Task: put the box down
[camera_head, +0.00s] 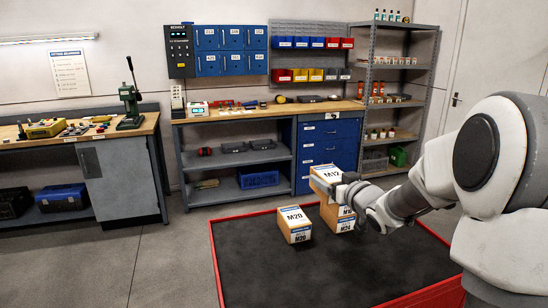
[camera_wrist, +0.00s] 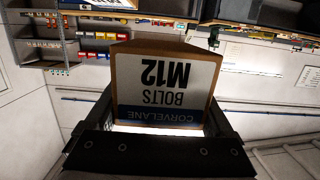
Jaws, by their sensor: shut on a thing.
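My gripper (camera_wrist: 160,118) is shut on a cardboard box with a white M12 bolts label (camera_wrist: 165,85), one finger on each side. In the head view the same M12 box (camera_head: 325,179) is at the end of my arm, slightly tilted, just above a stack of two boxes. The stack's upper box (camera_head: 346,211) is mostly hidden by my gripper and the M12 box. The lower box, marked M24 (camera_head: 343,226), is on the mat. I cannot tell whether the M12 box touches the stack. An M20 box (camera_head: 295,235) stands left of the stack.
The black mat (camera_head: 290,280) has a red border and is clear in front of the boxes. Behind it stand a workbench with blue drawers (camera_head: 327,150) and a grey shelf rack (camera_head: 402,101). Another bench (camera_head: 120,185) is at left, with open floor between.

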